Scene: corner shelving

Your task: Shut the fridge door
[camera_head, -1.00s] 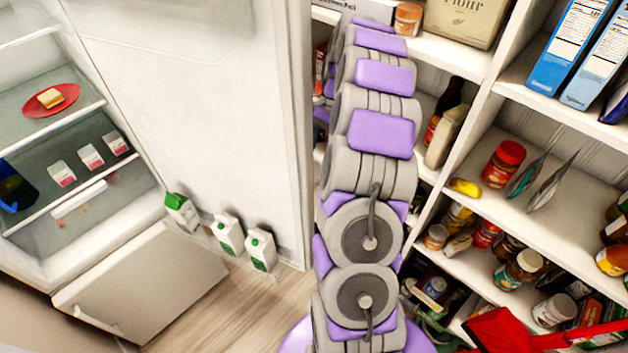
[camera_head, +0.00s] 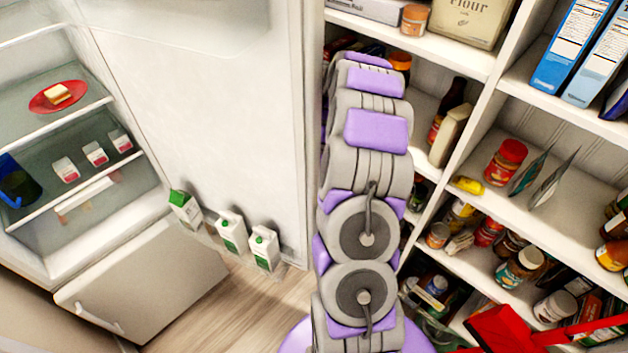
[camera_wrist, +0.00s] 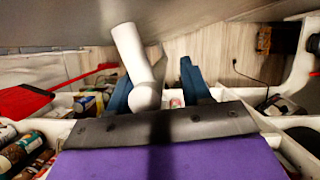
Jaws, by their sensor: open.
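The fridge (camera_head: 62,235) stands at the left in the head view, with its lit shelves exposed. Its white door (camera_head: 215,110) is swung wide open, inner side towards me, with several cartons in its lower rack. My arm stands just right of the door's free edge; my gripper is hidden in that view. In the wrist view my gripper (camera_wrist: 155,80) is open, with two dark blue fingers. A white bar (camera_wrist: 140,65), which looks like a door handle, shows between the fingers; I cannot tell whether they touch it. A grey surface (camera_wrist: 90,22) above looks like the door's outer side.
White corner shelving (camera_head: 480,130) full of jars, boxes and bottles stands close on the right of my arm. A red object (camera_head: 500,328) is at the lower right. Wooden floor (camera_head: 240,305) is clear below the door.

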